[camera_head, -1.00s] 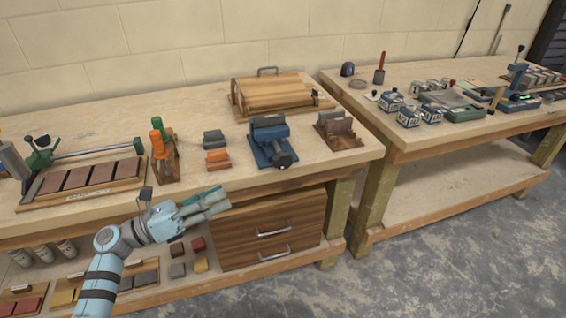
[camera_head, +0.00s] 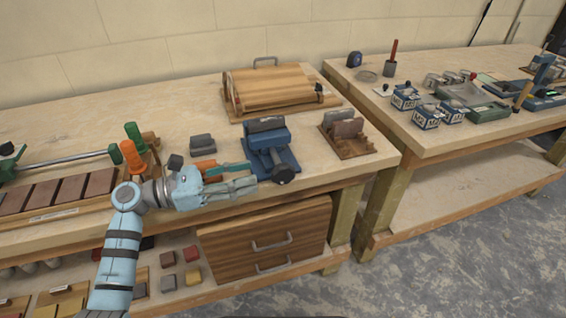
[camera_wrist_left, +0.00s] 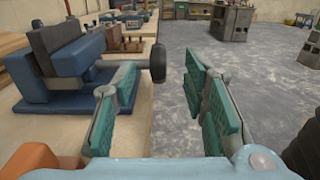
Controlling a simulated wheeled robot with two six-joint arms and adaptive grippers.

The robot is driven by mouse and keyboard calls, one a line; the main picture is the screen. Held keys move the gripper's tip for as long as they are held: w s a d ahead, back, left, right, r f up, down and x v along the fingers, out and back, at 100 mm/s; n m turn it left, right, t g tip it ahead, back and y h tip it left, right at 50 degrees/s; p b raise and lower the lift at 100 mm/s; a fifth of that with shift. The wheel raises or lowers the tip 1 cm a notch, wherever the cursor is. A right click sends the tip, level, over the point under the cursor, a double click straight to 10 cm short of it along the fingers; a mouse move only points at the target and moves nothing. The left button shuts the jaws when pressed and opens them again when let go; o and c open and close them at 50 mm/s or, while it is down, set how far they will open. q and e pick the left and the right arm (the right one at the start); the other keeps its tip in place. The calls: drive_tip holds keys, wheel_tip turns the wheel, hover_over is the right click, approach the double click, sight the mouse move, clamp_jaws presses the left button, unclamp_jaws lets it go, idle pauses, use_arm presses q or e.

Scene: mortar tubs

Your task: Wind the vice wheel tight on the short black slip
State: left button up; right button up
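The blue vice (camera_head: 268,148) stands on the near bench with a dark grey block (camera_head: 266,124) at its top, between or against the jaws. I cannot tell if this block is the short black slip. The vice's dark round wheel (camera_head: 282,175) faces the bench's front edge. My left gripper (camera_head: 252,176) is just left of the wheel, its fingers pointing at it. In the left wrist view the gripper (camera_wrist_left: 165,85) is open and empty, with the wheel (camera_wrist_left: 157,62) beyond the left fingertip and the vice (camera_wrist_left: 75,80) at left. My right gripper is not in view.
Grey blocks (camera_head: 202,144) and an orange block (camera_head: 205,165) lie left of the vice. A wooden rack with slips (camera_head: 346,135) stands to its right. A wooden case (camera_head: 268,88) is behind. Orange and green handles (camera_head: 131,150) stand near my left arm.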

sight(276, 168)
use_arm(q)
drive_tip(key=x, duration=0.8)
drive_tip(key=shift+w+d+f, duration=0.1)
drive_tip(key=shift+w+f, duration=0.05)
drive_tip(key=shift+w, duration=0.1)
drive_tip(key=shift+w+d, duration=0.1)
drive_tip(key=shift+d, duration=0.5)
drive_tip(key=shift+c, duration=0.6)
clamp_jaws()
